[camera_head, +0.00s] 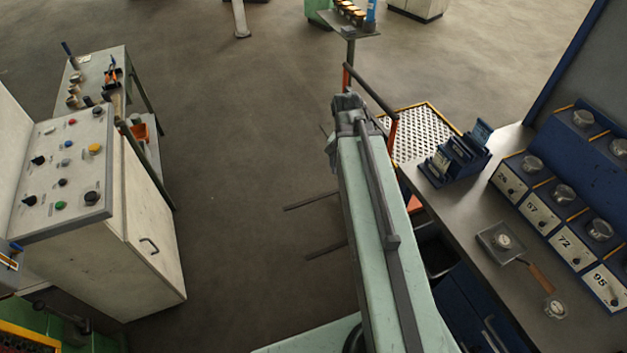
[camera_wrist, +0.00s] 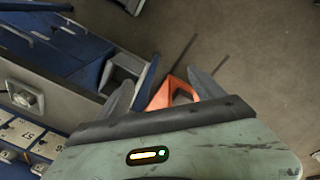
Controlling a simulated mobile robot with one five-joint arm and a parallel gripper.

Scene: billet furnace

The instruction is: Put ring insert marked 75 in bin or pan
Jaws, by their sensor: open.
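No number 75 can be read on any ring. One round metal piece (camera_head: 503,241) lies in a square pan (camera_head: 487,234) with a wooden handle on the bench. Another metal ring (camera_head: 555,308) lies on the bare bench top near the front. Blue bins (camera_head: 540,212) stand along the back of the bench, with plates that seem to read 26, 57, 72 and 95, and metal pieces on top. The pan also shows in the wrist view (camera_wrist: 12,99). My gripper (camera_wrist: 165,82) is open and empty, its fingers apart over the floor side of the bench.
A blue holder (camera_head: 455,158) stands at the bench's far end. An orange part (camera_wrist: 175,92) shows between my fingers. A perforated platform (camera_head: 420,130) lies beyond the bench. A control cabinet (camera_head: 130,215) stands left; the floor between is clear.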

